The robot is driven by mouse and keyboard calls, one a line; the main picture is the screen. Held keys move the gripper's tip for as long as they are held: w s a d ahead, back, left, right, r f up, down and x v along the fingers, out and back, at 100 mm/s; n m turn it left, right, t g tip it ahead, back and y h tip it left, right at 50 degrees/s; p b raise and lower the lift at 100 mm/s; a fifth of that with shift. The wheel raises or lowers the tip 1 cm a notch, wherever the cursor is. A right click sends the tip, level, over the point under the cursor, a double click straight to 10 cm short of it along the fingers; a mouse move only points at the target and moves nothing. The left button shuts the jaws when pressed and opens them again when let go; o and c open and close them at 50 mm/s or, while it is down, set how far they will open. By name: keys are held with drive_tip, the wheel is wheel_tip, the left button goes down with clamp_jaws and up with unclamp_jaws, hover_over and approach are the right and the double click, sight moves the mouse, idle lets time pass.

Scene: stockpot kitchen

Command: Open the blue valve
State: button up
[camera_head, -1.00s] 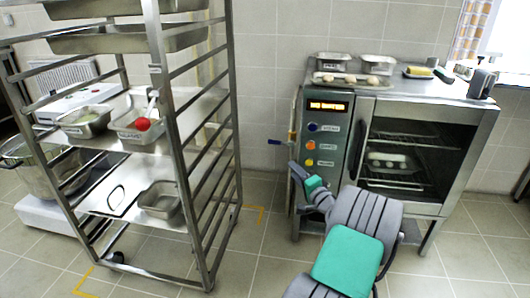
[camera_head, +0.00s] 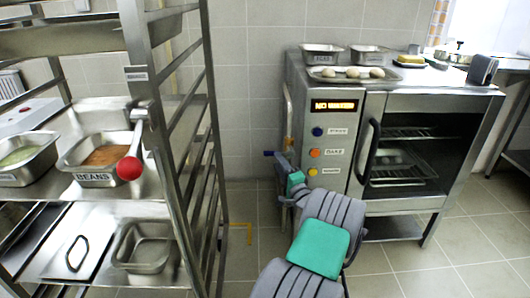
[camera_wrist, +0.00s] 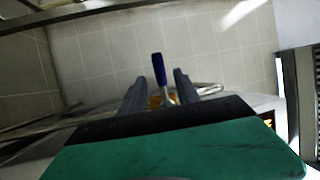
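The blue valve is a blue-handled lever (camera_head: 269,154) on the left side of the oven, low beside its control panel. In the wrist view the blue handle (camera_wrist: 159,69) with its metal stem stands between my fingers. My gripper (camera_wrist: 155,84) is open, one finger on each side of the handle, with gaps visible. In the head view my gripper (camera_head: 283,170) is at the oven's left side, close to the lever; its fingers are small there and partly hidden by my arm. The valve body is mostly hidden.
The oven (camera_head: 336,140) has a display reading "NO WATER", coloured buttons and a dark door. Bare floor (camera_head: 250,210) lies between rack and oven.

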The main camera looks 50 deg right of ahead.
sight(272, 153)
drive_tip(key=b+x, duration=0.1)
drive_tip(key=x, duration=0.5)
drive_tip(key=shift+w+a, duration=0.15)
drive_tip(key=shift+c, duration=0.5)
clamp_jaws()
idle(0.5)
drive_tip(key=shift+a+f, duration=0.1)
